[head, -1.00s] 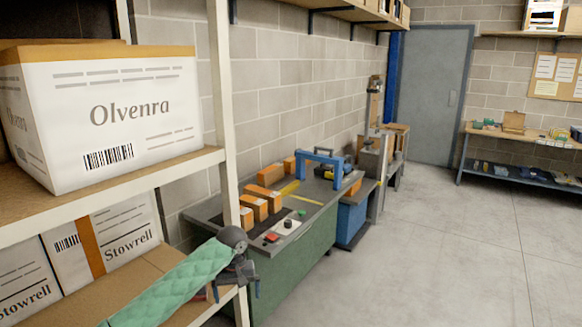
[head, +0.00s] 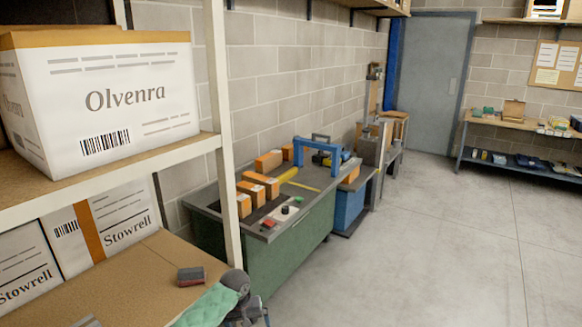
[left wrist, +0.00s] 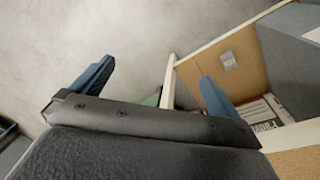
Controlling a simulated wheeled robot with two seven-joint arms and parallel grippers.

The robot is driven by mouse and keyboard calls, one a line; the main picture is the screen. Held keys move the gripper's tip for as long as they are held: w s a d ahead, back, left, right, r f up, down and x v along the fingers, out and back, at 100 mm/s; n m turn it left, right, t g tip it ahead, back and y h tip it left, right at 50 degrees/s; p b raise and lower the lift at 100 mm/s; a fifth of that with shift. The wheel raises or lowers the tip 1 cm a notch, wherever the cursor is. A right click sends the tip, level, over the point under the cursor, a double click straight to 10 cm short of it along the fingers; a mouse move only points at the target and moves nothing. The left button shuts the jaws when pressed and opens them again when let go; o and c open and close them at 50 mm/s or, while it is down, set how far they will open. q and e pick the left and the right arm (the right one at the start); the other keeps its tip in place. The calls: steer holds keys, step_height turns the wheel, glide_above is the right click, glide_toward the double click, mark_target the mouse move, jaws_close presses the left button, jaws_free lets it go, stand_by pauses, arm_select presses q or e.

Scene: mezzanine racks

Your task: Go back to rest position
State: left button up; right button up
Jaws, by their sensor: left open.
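My left arm, in a green padded sleeve, shows at the bottom of the head view, at the front edge of the lower shelf board. Only its grey joint parts show there; its fingertips cannot be made out. In the left wrist view my left gripper (left wrist: 153,84) has its two blue fingers wide apart with nothing between them. A small grey and red block (head: 191,276) lies on the lower shelf board (head: 135,272), left of the arm and apart from it. My right gripper is not in view.
A rack holds an Olvenra box (head: 105,98) above and Stowrell boxes (head: 122,221) below. Its white post (head: 219,130) stands close to my arm. A green bench (head: 290,245) with orange boxes stands beyond. The concrete floor (head: 430,240) at right is clear.

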arm_select(q)
steer(key=s+f+m+t, duration=0.1)
steer(key=s+f, duration=0.9)
steer(key=f, duration=0.3)
steer(key=s+f, duration=0.9)
steer(key=f, duration=0.4)
steer(key=s+a+f, duration=0.1)
steer(key=s+f, duration=0.4)
steer(key=s, duration=0.4)
steer(key=s+a+f+m, duration=0.1)
steer(key=s+a+f, duration=0.1)
steer(key=s+f, duration=0.3)
steer(key=s+a+f+m, duration=0.1)
steer(key=s+f, duration=0.4)
steer(key=s, duration=0.9)
steer(key=shift+a+f+y, duration=0.2)
steer(key=shift+a+y, duration=0.2)
steer(key=shift+a, duration=0.2)
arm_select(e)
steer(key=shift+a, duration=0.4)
arm_select(q)
steer(key=shift+s, duration=0.1)
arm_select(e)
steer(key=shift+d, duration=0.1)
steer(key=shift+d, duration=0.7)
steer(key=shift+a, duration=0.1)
